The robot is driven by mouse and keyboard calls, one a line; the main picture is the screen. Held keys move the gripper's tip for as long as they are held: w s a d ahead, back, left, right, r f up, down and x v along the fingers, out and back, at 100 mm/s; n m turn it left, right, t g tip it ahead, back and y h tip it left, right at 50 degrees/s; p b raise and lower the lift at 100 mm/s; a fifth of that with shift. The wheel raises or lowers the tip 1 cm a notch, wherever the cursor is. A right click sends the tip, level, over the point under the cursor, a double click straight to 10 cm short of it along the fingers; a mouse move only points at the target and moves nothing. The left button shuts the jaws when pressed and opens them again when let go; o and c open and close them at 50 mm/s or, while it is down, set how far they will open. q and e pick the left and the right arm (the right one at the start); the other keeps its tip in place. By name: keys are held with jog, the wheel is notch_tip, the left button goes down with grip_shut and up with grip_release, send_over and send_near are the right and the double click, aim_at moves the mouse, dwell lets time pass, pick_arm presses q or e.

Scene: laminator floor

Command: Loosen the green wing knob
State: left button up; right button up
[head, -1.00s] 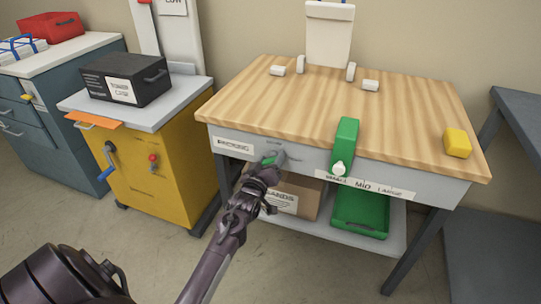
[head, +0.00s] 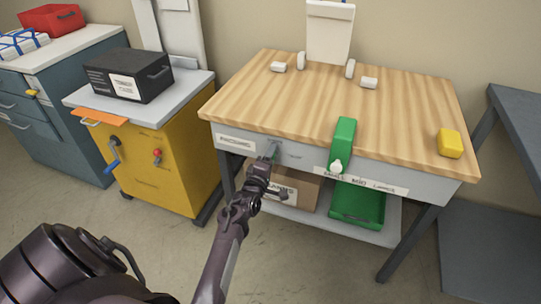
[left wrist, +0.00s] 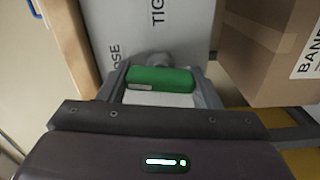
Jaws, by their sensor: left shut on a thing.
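The green wing knob (left wrist: 160,79) is on the grey front panel of the wood-topped bench. In the left wrist view it lies crosswise between the two fingers of my left gripper (left wrist: 162,86), which is shut on it. In the head view my left gripper (head: 268,158) reaches the panel below the bench edge and hides most of the knob (head: 274,150). The panel lettering (left wrist: 157,15) reads "TIG" and "OSE" in part, the rest being cut off or hidden. My right gripper is not in view.
A green lever-like block (head: 343,140) with a white knob overhangs the bench front (head: 225,108), right of my gripper. A cardboard box (head: 300,192) and a green tray (head: 358,218) sit on the lower shelf. A yellow cabinet (head: 165,185) stands left.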

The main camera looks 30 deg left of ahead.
pick_arm(q)
jog(key=shift+n, duration=0.8)
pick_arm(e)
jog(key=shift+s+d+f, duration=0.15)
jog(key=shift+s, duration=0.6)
pick_arm(q)
jog(key=shift+o, duration=0.2)
jog(key=o, duration=1)
jog(key=shift+c, duration=0.2)
jog(key=shift+p, duration=0.3)
